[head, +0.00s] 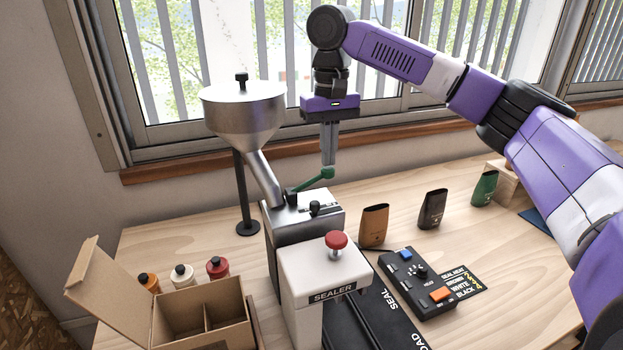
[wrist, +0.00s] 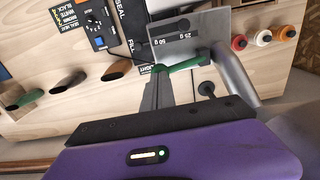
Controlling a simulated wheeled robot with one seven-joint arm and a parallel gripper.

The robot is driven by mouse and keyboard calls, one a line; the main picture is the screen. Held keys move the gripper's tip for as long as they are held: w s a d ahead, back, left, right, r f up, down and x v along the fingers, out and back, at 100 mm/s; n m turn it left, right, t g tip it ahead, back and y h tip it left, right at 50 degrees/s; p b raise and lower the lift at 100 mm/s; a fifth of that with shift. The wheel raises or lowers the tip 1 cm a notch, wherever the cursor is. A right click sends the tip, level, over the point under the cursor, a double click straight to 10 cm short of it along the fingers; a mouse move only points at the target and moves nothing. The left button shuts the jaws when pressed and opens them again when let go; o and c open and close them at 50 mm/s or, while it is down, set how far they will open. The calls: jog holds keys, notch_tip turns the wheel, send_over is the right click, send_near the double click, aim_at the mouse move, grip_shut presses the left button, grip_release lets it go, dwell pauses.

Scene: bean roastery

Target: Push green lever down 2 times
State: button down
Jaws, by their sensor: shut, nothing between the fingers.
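The green lever (head: 313,180) sticks out from the top of the grey metal dispenser (head: 305,215) under the steel hopper (head: 243,115). It slants up to the right and ends in a round green knob. My gripper (head: 329,162) is shut and empty, pointing down with its fingertips right above the knob. In the head view the tips are at or very near the knob; I cannot tell whether they touch. In the wrist view the lever (wrist: 178,65) runs beside the fingertips (wrist: 160,75), which partly hide its knob end.
The white sealer (head: 318,270) with a red knob (head: 336,240) stands in front. A control box (head: 418,282) and brown (head: 374,226), black (head: 432,208) and green (head: 484,188) bags are to the right. An open cardboard box (head: 200,315) and several bottles are at left.

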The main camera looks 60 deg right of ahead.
jog(key=shift+f, duration=0.25)
jog(key=shift+f, duration=0.35)
jog(key=shift+f+b, duration=0.3)
jog(key=shift+f, duration=0.9)
jog(key=shift+r, duration=0.15)
notch_tip(320, 180, up, 6)
jog(key=p, duration=0.6)
jog(key=shift+s, duration=0.1)
dwell(1.6)
